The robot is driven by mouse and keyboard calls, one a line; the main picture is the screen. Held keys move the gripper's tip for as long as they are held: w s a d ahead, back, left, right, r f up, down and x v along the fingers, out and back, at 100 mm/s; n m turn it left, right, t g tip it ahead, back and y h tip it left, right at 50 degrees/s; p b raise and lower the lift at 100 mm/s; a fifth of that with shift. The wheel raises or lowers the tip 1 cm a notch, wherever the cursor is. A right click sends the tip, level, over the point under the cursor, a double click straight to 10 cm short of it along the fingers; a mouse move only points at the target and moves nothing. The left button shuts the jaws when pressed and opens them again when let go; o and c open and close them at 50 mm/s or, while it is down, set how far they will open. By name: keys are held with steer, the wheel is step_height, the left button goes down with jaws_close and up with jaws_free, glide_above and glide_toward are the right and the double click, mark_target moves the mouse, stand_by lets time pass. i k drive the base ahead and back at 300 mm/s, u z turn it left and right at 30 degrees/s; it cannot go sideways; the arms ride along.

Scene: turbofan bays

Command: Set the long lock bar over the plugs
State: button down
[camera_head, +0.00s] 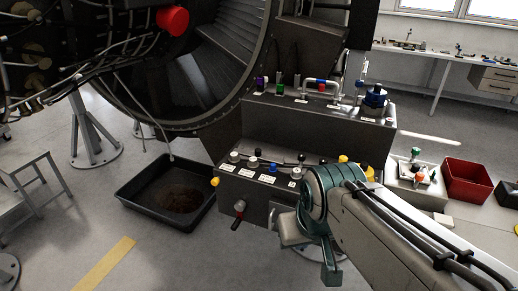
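A dark grey console (310,133) stands in the middle with an upper shelf and a lower front ledge. Several small knobs or plugs with white labels line the lower ledge, among them a blue-topped one (253,163). A thin dark bar with a round knob (285,161) lies behind them; I cannot tell whether it is the long lock bar. A pale bent handle-like bar (322,82) stands on the upper shelf. My gripper (312,258) is at the near right of the console, pointing down, partly hidden by my teal wrist. Its finger opening and any held thing are unclear.
A large turbofan (215,55) fills the upper left. A black drip tray (150,217) lies on the floor left of the console. A red bin (468,180) and a pale tray of small parts (405,188) are at right. A workbench (445,55) stands behind.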

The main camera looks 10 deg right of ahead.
mark_target(257, 154)
steer(key=z, duration=0.25)
steer(key=i, duration=1.15)
steer(key=u, duration=0.35)
